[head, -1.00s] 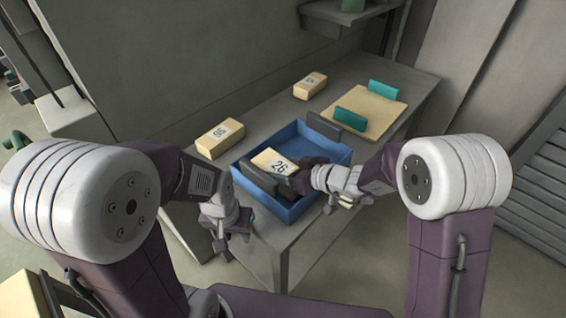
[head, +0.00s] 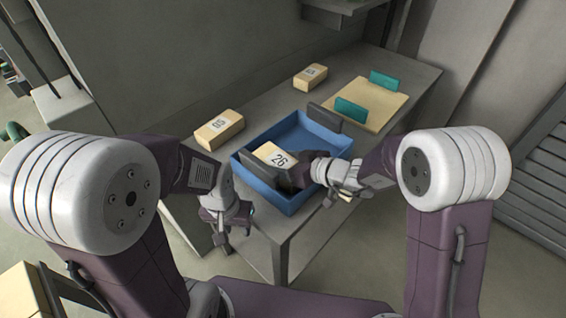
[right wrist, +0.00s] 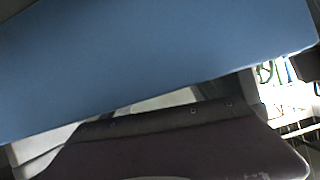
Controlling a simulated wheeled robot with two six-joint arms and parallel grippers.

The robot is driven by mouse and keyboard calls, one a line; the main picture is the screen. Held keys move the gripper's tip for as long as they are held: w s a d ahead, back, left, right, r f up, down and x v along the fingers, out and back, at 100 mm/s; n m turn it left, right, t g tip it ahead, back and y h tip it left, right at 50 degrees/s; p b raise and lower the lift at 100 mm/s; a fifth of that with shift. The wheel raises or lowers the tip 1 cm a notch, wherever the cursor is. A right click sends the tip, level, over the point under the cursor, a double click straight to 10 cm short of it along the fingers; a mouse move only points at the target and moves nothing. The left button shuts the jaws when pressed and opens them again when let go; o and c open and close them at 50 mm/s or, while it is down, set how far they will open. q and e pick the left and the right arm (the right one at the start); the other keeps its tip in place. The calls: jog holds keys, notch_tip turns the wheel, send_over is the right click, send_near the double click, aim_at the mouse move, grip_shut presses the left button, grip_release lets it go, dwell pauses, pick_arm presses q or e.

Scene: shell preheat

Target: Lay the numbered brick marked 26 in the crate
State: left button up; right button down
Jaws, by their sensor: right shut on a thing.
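The tan brick marked 26 (head: 268,152) is over the inside of the blue crate (head: 291,206) in the head view, near its left side, number facing up. The dark near panel partly hides it. I cannot tell whether it touches the crate floor. My right gripper (head: 308,173) reaches in over the crate's right wall and is shut on the brick; its fingertips are mostly hidden. In the right wrist view the crate's blue wall (right wrist: 140,65) fills the upper part and the brick does not show. My left gripper (head: 229,238) hangs beside the crate's left front, apart from it; its jaw opening is unclear.
Two other tan bricks lie behind, one left (head: 220,126) and one farther back (head: 310,77). A tan board (head: 374,101) with teal end pieces lies right of them. Bare grey table lies between.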

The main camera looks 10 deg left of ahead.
jog(key=shift+f+b, duration=0.25)
jog(key=shift+b, duration=0.15)
jog(key=shift+c, duration=0.6)
grip_release()
jog(key=b+v, duration=0.1)
jog(key=v, duration=0.8)
jog(key=shift+b, duration=0.3)
jog(key=shift+d, duration=0.1)
